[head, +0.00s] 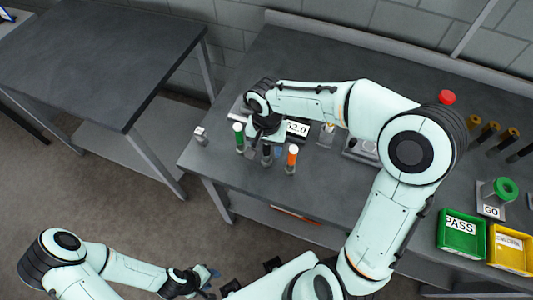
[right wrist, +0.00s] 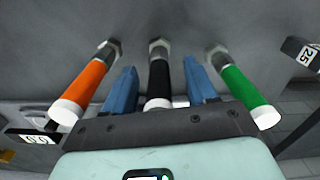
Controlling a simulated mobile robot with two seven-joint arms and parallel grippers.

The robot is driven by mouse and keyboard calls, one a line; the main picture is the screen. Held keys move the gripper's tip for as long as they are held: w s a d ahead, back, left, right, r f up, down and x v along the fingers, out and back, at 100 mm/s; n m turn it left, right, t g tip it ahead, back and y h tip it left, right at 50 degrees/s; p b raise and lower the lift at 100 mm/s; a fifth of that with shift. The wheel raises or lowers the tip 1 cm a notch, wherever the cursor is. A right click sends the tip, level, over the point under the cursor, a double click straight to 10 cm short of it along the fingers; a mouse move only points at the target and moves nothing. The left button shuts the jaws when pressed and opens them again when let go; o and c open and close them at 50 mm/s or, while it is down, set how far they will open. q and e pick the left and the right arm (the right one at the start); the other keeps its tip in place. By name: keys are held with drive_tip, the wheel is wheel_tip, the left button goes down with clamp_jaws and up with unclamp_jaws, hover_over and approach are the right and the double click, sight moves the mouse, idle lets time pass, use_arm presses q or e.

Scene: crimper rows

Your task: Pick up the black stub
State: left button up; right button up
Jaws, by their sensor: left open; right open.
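The black stub (right wrist: 158,80) stands in the middle of the right wrist view, with a metal nut at its far end and a white tip at its near end. The two blue fingers of my right gripper (right wrist: 161,88) are open on either side of it, with a gap on each side. In the head view the black stub (head: 267,157) is partly hidden by my right gripper (head: 268,138) above the bench. My left gripper (head: 205,279) is open and empty, low in the head view, away from the bench.
An orange stub (head: 291,159) and a green stub (head: 239,138) stand on either side of the black one, close to my right fingers. A green PASS tray (head: 462,242) and a yellow tray (head: 511,262) are at right.

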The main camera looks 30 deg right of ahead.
drive_tip(key=shift+f, duration=0.4)
clamp_jaws()
drive_tip(key=shift+r, duration=0.15)
